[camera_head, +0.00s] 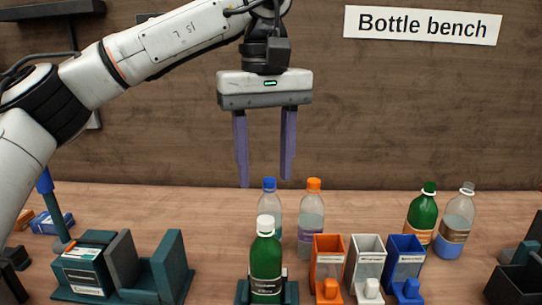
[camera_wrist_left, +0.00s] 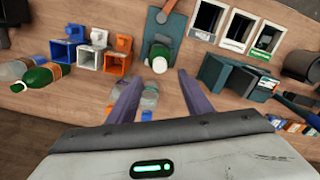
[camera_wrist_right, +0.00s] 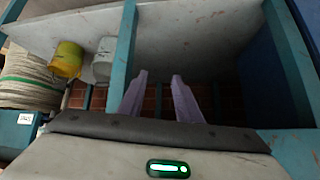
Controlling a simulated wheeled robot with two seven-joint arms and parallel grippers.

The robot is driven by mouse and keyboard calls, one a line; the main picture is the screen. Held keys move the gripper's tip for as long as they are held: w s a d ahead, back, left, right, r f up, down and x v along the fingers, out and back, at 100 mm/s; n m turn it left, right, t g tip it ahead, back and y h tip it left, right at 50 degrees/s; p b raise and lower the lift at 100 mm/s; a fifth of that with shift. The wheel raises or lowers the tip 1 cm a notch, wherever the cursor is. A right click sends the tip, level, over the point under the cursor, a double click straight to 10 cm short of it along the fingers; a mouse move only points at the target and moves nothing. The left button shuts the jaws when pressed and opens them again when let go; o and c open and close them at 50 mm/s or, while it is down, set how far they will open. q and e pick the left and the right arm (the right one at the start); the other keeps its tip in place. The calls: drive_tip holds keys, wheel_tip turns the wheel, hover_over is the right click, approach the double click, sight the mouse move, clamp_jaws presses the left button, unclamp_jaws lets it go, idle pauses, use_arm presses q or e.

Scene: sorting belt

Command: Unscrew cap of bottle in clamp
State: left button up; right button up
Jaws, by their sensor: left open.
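The green bottle (camera_head: 265,270) with a white cap (camera_head: 265,226) stands upright in a teal clamp (camera_head: 291,291) at the front middle of the bench. In the left wrist view the white cap (camera_wrist_left: 159,65) shows beyond my fingertips, with the clamp (camera_wrist_left: 172,28) behind it. My left gripper (camera_head: 265,182) points down, open and empty, well above the bench and clear of the cap. Its two purple fingers also show in the left wrist view (camera_wrist_left: 160,90). My right gripper (camera_wrist_right: 159,76) is open and empty in the right wrist view, away from the bottles.
Blue-capped (camera_head: 269,210) and orange-capped (camera_head: 312,222) bottles stand behind the clamp. Orange (camera_head: 328,245), white (camera_head: 367,247) and blue (camera_head: 405,248) bins stand to its right. Two more bottles (camera_head: 421,215) stand farther right. A teal holder (camera_head: 168,262) is at left. Teal shelving (camera_wrist_right: 123,50) surrounds my right gripper.

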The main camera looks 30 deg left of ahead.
sight(266, 221)
use_arm(q)
wheel_tip(266, 221, down, 9)
drive_tip(key=shift+d+r, duration=0.1)
drive_tip(key=shift+c, duration=0.3)
drive_tip(key=c, duration=1.1)
drive_tip(key=o, duration=0.4)
drive_tip(key=c, duration=0.4)
drive_tip(key=n, duration=0.4)
drive_tip(key=shift+b, duration=0.3)
drive_tip(key=shift+n, duration=0.6)
